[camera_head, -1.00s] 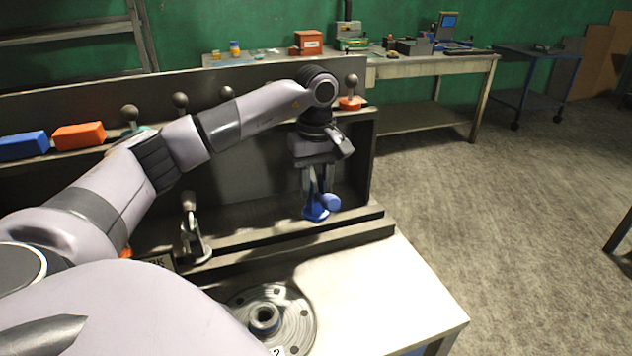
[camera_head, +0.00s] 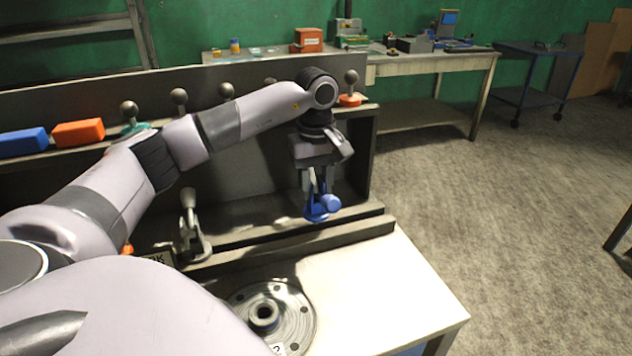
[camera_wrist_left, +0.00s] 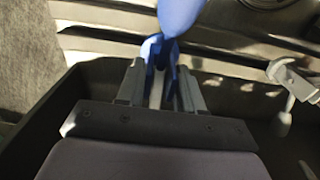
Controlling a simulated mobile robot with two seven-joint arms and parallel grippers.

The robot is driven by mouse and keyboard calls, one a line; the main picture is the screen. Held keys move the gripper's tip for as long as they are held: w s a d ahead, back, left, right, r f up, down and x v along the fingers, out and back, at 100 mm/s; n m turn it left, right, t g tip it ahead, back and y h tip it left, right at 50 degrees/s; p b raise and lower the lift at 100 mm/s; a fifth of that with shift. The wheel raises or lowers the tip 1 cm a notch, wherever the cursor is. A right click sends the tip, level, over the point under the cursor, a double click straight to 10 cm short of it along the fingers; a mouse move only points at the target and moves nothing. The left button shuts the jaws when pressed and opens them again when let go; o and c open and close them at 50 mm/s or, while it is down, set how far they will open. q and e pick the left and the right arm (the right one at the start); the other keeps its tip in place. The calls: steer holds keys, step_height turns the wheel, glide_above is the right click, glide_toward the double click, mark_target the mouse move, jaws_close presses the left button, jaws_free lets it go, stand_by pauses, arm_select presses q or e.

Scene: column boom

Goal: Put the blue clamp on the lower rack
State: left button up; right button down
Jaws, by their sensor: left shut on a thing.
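The blue clamp (camera_head: 326,206) is upright at the right end of the lower rack (camera_head: 250,216), with its round blue knob toward the right. My left gripper (camera_head: 317,190) comes down from above and is shut on the clamp. In the left wrist view the clamp (camera_wrist_left: 160,50) sits between the fingers of the gripper (camera_wrist_left: 160,85). The clamp's base is at the height of the rack shelf; I cannot tell whether it touches. My right gripper does not show.
A grey clamp (camera_head: 190,225) stands on the lower rack to the left. The upper ledge holds a blue block (camera_head: 22,142), an orange block (camera_head: 78,133) and several ball-topped clamps. A round flange (camera_head: 268,315) lies on the bench (camera_head: 385,290) in front. Another workbench (camera_head: 430,68) stands behind.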

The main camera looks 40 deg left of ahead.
mark_target(316, 197)
arm_select(q)
steer(key=shift+f+b, duration=1.05)
steer(key=shift+f, duration=0.75)
steer(key=o, duration=0.8)
steer(key=shift+r, duration=0.15)
steer(key=shift+r+p, duration=2.3)
steer(key=shift+r, duration=1.35)
steer(key=o, duration=0.5)
steer(key=shift+o, duration=0.2)
steer(key=shift+f, duration=0.1)
